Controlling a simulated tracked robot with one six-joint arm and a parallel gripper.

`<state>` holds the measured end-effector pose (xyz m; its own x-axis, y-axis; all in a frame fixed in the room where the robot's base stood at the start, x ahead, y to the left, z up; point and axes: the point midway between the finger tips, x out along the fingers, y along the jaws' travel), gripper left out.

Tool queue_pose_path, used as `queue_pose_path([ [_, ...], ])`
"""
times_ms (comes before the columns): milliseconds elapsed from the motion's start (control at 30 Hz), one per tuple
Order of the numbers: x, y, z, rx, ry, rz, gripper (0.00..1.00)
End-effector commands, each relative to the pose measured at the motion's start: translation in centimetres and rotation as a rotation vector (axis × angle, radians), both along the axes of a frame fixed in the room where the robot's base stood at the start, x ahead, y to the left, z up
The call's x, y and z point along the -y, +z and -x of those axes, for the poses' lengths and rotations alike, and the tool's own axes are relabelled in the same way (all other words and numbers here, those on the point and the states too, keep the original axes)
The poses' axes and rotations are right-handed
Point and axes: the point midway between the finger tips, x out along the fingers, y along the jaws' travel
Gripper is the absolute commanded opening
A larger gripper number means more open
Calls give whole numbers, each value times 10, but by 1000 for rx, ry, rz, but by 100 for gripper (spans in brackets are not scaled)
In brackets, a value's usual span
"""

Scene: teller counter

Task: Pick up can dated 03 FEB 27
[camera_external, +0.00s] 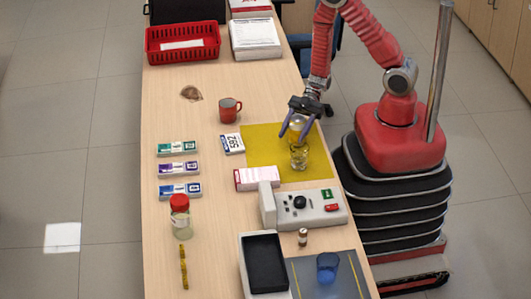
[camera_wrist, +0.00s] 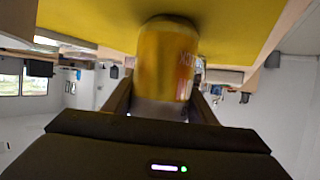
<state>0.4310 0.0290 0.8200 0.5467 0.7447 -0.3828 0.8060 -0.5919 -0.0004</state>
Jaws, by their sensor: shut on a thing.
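My gripper (camera_external: 296,132) is over the yellow mat (camera_external: 262,145), its fingers on both sides of a yellow can (camera_external: 298,125). In the wrist view the same can (camera_wrist: 166,62) fills the space between the fingers, with the mat (camera_wrist: 80,18) behind its far end. Small reddish print shows on the can's right side but is too blurred to read, so I cannot tell its date. A second yellowish can-like thing (camera_external: 299,158) stands on the mat just in front of my gripper. I cannot tell whether the held can touches the mat.
A red mug (camera_external: 230,110), a number card (camera_external: 231,144) and a pink-and-white box (camera_external: 256,179) lie around the mat. A grey card terminal (camera_external: 312,209) is in front. A red-lidded jar (camera_external: 180,217) and several small boxes are at left. A red basket (camera_external: 182,43) is at the back.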

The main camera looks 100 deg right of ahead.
Motion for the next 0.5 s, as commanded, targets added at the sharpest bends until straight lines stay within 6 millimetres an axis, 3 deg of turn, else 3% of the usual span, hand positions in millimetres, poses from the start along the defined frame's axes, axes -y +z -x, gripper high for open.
queue_pose_path([
  [500,0,5,-1,2,0,1,18],
])
